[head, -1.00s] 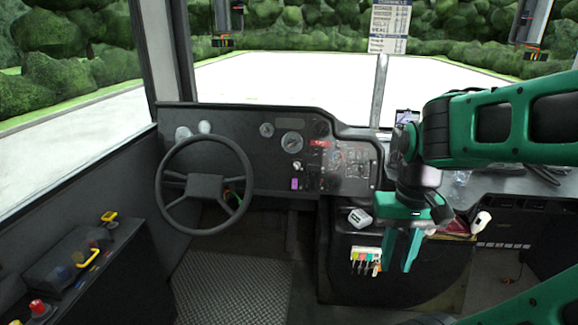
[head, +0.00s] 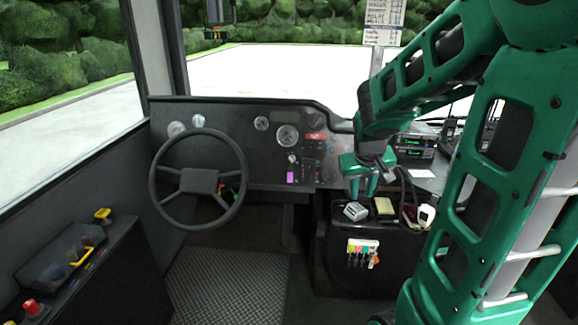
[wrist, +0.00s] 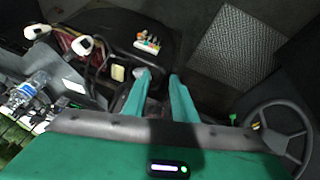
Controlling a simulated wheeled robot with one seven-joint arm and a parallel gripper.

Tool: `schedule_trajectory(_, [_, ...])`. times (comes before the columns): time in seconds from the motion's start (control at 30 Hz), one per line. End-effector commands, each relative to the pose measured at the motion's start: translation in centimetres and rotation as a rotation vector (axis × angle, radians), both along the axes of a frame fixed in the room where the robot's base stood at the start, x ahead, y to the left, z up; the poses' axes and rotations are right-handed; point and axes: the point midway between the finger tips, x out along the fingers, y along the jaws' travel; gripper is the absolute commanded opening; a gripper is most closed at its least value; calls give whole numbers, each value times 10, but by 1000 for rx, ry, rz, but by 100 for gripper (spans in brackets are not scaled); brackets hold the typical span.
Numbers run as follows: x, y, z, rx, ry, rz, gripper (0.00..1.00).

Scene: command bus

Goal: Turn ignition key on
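My gripper (head: 362,190) is in front of the right part of the dashboard, pointing down. Its two green fingers are apart with nothing between them. The wrist view also shows the open fingers (wrist: 161,80), with the dark console and floor beyond. In the head view, a small silver knob-like part (head: 292,158), possibly the ignition key, is on the dashboard (head: 264,178) right of the steering wheel, above a purple-lit switch (head: 291,177). It is too small to tell for sure. My gripper is to its right and apart from it. My arm hides the dashboard's right end.
The steering wheel (head: 200,195) stands at the left. Free space lies between wheel and gripper.

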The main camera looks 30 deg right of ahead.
Motion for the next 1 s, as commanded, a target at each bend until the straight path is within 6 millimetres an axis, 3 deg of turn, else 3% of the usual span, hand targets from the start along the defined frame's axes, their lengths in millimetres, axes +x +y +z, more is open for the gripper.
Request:
schedule_trajectory(0.03, [26, -9, -6, -36, -22, 27, 25])
schedule_trajectory(0.2, [116, -33, -21, -166, -141, 131, 25])
schedule_trajectory(0.5, [256, -47, -60, -362, -362, 309, 25])
schedule_trajectory(0.8, [358, -38, -113, -535, -606, 438, 25])
schedule_trajectory(1.0, [393, -27, -148, -640, -761, 477, 25])
